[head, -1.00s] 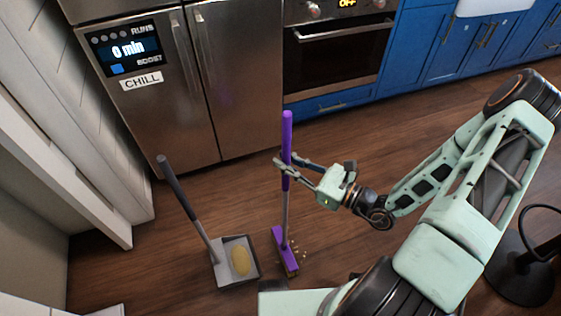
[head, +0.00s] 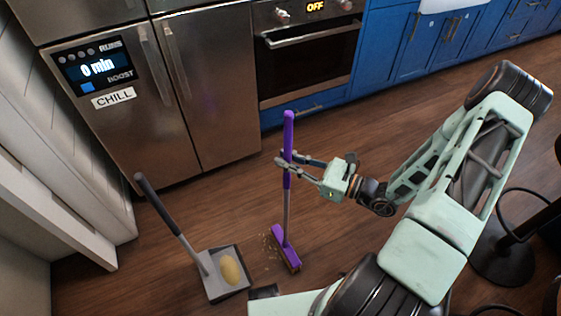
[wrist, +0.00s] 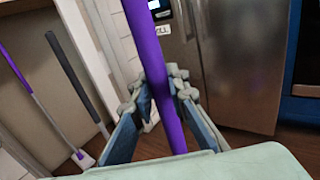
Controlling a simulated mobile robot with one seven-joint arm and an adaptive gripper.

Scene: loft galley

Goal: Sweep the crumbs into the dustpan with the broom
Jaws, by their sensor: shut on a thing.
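The broom has a purple handle (head: 288,140), a grey lower pole and a purple head (head: 285,248) with bristles on the floor. My gripper (head: 287,161) is shut around the upper purple handle, which also shows between the fingers in the wrist view (wrist: 158,75). The broom stands nearly upright. Small tan crumbs (head: 268,243) lie on the floor just left of the broom head. The grey dustpan (head: 214,288) lies further left, its long dark handle (head: 160,205) tilted up. A yellowish oval thing (head: 230,269) lies in the pan; I cannot tell what it is.
A steel fridge (head: 215,100), an oven (head: 310,60) and blue cabinets (head: 390,50) line the back. A white panelled wall (head: 60,150) is at left. A dark round stand base (head: 500,262) is at right. A second purple-and-grey pole (wrist: 30,90) shows in the wrist view.

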